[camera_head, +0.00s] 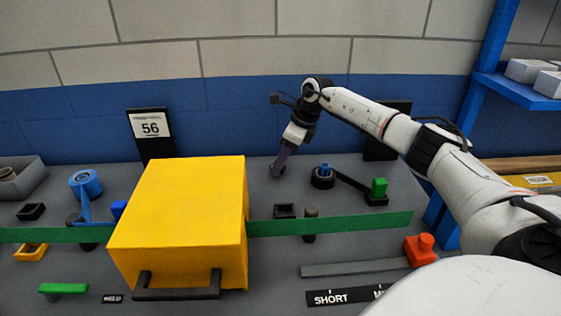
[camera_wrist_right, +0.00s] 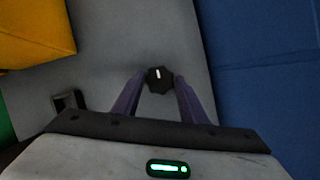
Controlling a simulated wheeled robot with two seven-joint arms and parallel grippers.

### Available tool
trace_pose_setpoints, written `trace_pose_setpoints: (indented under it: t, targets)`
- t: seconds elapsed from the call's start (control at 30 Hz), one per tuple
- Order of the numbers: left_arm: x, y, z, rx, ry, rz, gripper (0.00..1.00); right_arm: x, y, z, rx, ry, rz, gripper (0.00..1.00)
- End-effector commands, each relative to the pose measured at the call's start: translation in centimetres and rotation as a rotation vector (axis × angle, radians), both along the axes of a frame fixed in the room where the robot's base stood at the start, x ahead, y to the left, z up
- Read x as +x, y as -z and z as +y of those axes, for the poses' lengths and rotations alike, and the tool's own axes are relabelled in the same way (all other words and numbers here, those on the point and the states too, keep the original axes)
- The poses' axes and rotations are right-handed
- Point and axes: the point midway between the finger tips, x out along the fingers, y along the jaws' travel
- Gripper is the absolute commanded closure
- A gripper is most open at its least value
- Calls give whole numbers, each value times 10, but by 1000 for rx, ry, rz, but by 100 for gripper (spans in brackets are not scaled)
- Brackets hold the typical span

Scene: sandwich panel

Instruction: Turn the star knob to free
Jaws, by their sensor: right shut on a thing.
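The star knob (camera_wrist_right: 158,84) is small, dark and many-sided, with a white mark pointing up toward the top of the right wrist view. It stands on the grey panel (camera_wrist_right: 150,30). My right gripper (camera_wrist_right: 159,79) has a purple finger on each side of the knob and is shut on it. In the head view, my right gripper (camera_head: 277,171) reaches down to the panel behind the yellow box, and its fingers hide the knob there. Any lettering around the knob cannot be made out. My left gripper is not in view.
A large yellow box (camera_head: 175,205) with a black handle stands left of my right gripper. A green strip (camera_head: 340,224) crosses the panel in front. A black round base with a blue top (camera_head: 324,174) and a green block (camera_head: 379,187) lie to the right. A blue wall rises behind.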

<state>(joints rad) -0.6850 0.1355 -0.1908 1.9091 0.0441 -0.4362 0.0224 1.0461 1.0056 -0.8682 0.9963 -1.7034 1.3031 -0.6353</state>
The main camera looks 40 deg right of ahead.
Motion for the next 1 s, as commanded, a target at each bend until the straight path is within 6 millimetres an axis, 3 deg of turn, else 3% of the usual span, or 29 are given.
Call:
trace_pose_setpoints:
  t: [0.17,0.2,0.3,0.67,1.0]
  targets:
    - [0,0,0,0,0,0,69,1,-2,-1,-2,-1,-4,84]
    - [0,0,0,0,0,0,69,1,-2,-1,-2,-1,-4,58]
    - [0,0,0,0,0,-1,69,1,-1,-1,-2,0,-3,43]
    - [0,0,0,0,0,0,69,-1,-6,-2,0,2,-2,43]
    - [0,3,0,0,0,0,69,-22,-63,-13,-1,2,-5,43]
